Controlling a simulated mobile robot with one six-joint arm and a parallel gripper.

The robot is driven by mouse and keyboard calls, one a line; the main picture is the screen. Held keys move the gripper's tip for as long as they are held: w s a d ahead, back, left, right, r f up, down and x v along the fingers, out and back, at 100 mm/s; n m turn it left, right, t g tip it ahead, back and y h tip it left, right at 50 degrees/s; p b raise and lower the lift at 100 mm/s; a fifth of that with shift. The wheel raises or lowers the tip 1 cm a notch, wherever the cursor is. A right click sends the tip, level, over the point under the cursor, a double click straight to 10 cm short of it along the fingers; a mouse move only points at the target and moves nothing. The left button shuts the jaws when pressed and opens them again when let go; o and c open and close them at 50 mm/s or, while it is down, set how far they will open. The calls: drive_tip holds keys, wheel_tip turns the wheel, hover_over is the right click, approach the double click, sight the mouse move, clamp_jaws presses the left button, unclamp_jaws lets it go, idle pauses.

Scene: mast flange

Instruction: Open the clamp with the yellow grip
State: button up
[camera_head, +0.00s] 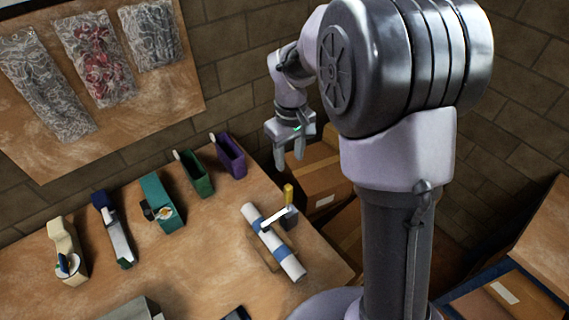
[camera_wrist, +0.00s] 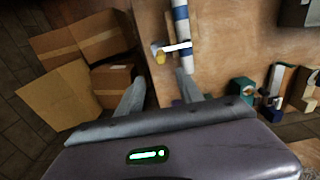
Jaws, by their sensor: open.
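The clamp's yellow grip (camera_head: 288,194) stands up at the right end of a white bar (camera_head: 274,220) that lies across a white and blue pole (camera_head: 288,264). A grey block (camera_head: 292,213) sits beside the grip. In the wrist view the yellow grip (camera_wrist: 160,57) and white bar (camera_wrist: 177,47) show beyond my fingers, at the left of the pole (camera_wrist: 181,27). My gripper (camera_head: 290,160) is open and empty, above and behind the clamp, apart from it. Its two spread fingers also show in the wrist view (camera_wrist: 158,77). The bar's far end and hinge are too small to make out.
A wooden workbench (camera_head: 200,265) bears a teal device (camera_head: 162,203), a green holder (camera_head: 196,175), a purple holder (camera_head: 229,157), a blue-capped tool (camera_head: 115,232) and a cream tape dispenser (camera_head: 66,250). Cardboard boxes (camera_head: 312,180) stand beyond the bench's right edge.

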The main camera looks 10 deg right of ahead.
sight(288, 186)
wheel_tip(288, 186, down, 15)
drive_tip(key=b, duration=0.3)
drive_tip(key=shift+s+a, duration=0.1)
drive_tip(key=shift+r, duration=0.1)
clamp_jaws()
idle(1.0)
